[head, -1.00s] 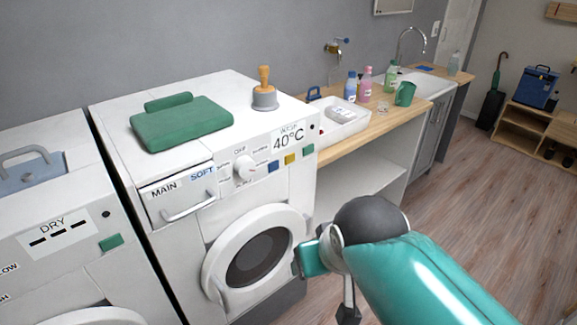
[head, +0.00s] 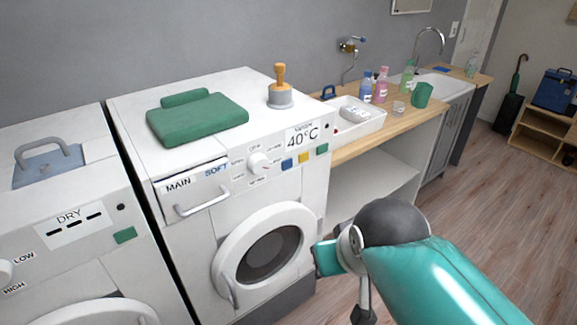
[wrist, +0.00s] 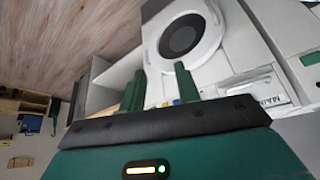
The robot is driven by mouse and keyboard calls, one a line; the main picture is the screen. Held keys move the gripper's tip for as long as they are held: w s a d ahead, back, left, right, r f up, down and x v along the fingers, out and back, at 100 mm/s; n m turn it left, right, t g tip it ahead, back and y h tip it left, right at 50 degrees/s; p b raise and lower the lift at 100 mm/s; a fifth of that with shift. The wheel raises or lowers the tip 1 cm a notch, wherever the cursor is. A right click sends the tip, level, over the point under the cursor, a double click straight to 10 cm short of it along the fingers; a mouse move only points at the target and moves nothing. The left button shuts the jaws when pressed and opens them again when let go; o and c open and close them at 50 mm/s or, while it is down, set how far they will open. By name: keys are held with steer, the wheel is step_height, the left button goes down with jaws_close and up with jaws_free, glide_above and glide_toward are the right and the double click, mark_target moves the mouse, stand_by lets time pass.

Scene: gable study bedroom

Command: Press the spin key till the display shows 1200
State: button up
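The white washing machine (head: 185,252) stands at the centre of the head view, with its round door (head: 265,255) shut. Its display (head: 302,138) reads 40°C. Below the display are a blue key (head: 287,163), a yellow key (head: 304,157) and a green key (head: 321,149); their labels are too small to read. A round knob (head: 258,163) is left of the keys. My gripper (wrist: 160,70) shows two dark green fingers apart, with nothing between them. It is in front of the machine, apart from the keys. In the head view my arm hides part of the gripper.
A dryer (head: 75,215) stands at left. A wooden counter (head: 400,122) at right holds a white tray (head: 345,128) and bottles.

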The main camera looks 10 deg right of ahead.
jaws_close()
stand_by(1.4)
